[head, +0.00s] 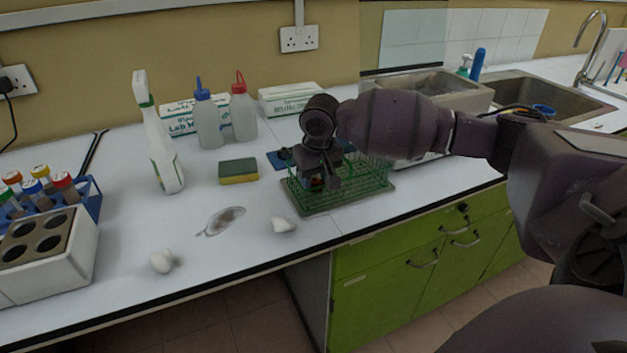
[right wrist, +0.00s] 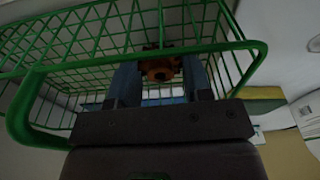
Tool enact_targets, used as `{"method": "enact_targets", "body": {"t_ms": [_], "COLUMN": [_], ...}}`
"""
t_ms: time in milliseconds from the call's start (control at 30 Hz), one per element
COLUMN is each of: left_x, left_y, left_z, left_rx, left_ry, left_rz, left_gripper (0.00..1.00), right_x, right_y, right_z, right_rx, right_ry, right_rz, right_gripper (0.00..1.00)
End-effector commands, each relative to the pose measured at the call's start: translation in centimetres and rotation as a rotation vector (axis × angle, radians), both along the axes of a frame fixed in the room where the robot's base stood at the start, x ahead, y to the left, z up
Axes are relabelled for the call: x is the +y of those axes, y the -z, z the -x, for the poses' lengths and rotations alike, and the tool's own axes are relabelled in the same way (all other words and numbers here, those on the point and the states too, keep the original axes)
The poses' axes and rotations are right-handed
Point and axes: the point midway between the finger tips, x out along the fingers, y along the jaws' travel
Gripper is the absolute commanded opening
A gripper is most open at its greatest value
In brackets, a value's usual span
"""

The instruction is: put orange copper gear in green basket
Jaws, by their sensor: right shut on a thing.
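The green wire basket (head: 345,197) stands on the white counter near its front edge, right of the sponge. My right gripper (head: 318,182) reaches down over the left part of the basket. In the right wrist view the gripper (right wrist: 160,80) is shut on the orange copper gear (right wrist: 160,68), which sits between the two fingertips. The basket's green rim and mesh (right wrist: 262,62) surround the fingers there. In the head view the gear is mostly hidden by the gripper. I cannot tell whether the gear touches the basket floor. My left gripper is not in view.
A yellow-green sponge (head: 238,171), wash bottles (head: 208,120), a spray bottle (head: 158,140) and boxes (head: 290,97) stand left of and behind the basket. A vial rack (head: 85,197) is far left. Sinks (head: 545,97) lie right. The counter in front of the sponge holds small white items (head: 283,225).

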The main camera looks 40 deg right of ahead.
Motion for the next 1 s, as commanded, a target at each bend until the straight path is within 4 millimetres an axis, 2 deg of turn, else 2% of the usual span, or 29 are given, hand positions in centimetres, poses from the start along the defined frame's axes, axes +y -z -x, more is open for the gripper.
{"method": "enact_targets", "body": {"t_ms": [400,433,567,867,1000], "left_x": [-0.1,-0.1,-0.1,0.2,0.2], "left_y": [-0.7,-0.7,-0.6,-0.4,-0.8], "left_z": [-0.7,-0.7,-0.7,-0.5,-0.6], "left_rx": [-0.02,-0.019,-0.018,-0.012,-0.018], "left_ry": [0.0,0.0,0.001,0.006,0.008], "left_rz": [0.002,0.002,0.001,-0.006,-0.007], "left_gripper": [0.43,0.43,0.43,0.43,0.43], "right_x": [0.0,0.0,0.0,0.0,0.0], "right_y": [0.3,0.3,0.3,0.3,-1.0], "right_z": [-0.1,-0.1,0.0,0.0,0.0], "right_rx": [-0.004,-0.004,-0.003,-0.003,-0.006], "right_ry": [0.001,0.001,0.0,0.0,0.0], "right_rz": [0.0,0.001,0.001,0.001,0.0], "right_gripper": [0.17,0.5,0.7,0.71,0.71]}}
